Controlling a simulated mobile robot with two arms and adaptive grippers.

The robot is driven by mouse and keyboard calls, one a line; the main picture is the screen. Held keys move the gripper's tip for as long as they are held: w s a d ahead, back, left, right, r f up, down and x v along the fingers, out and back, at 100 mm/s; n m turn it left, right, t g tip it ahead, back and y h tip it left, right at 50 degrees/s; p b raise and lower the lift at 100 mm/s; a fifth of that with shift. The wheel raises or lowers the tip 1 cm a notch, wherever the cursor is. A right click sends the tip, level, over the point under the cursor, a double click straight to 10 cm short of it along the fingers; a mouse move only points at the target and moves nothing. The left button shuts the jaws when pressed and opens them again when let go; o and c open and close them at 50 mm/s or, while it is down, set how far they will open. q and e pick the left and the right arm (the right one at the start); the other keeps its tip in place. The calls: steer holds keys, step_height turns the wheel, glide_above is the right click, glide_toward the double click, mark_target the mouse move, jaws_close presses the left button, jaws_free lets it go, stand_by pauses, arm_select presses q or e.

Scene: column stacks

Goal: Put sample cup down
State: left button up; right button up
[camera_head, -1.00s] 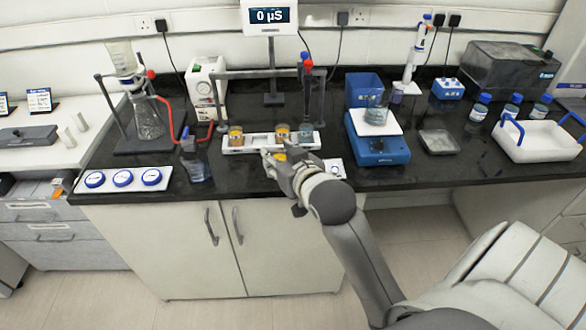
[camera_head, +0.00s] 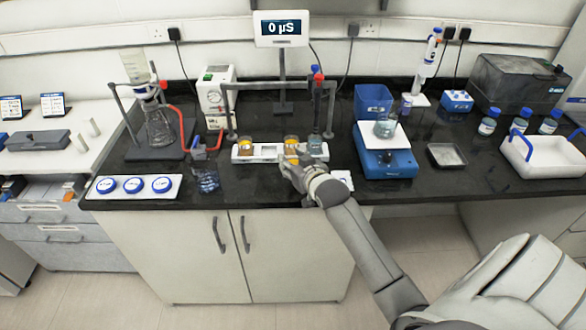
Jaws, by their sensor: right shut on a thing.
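My right gripper (camera_head: 287,166) reaches in from the lower right to the front edge of the white rack (camera_head: 266,155). It is shut on a sample cup (camera_head: 292,157) with amber contents, mostly hidden by the fingers. I cannot tell whether this cup touches the rack. An amber cup (camera_head: 246,147) stands in the rack's left end. A cup with bluish contents (camera_head: 315,148) stands at its right end. Between them, just behind the held cup, more amber shows, partly overlapped. My left gripper is not in view.
A metal frame (camera_head: 231,105) with a probe stands over the rack. A blue balance (camera_head: 388,164) with a beaker (camera_head: 385,128) is to the right. A flask on a stand (camera_head: 160,130) and a white plate with blue lids (camera_head: 133,185) are to the left. Dark bench shows before the rack.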

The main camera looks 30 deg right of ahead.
step_height(320, 180, down, 2)
steer(key=shift+f+p, duration=0.15)
steer(key=shift+p, duration=0.3)
steer(key=shift+f, duration=0.6)
steer(key=o, duration=1)
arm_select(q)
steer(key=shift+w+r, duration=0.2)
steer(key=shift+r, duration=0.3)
arm_select(e)
steer(key=shift+r, duration=0.15)
steer(key=shift+s, duration=0.15)
arm_select(q)
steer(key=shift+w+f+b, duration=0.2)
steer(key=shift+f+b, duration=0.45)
steer(key=shift+b, duration=0.05)
arm_select(e)
steer(key=v, duration=1.1)
steer(key=shift+s+a+r, duration=0.1)
steer(key=shift+s+r, duration=0.1)
steer(key=shift+s, duration=0.15)
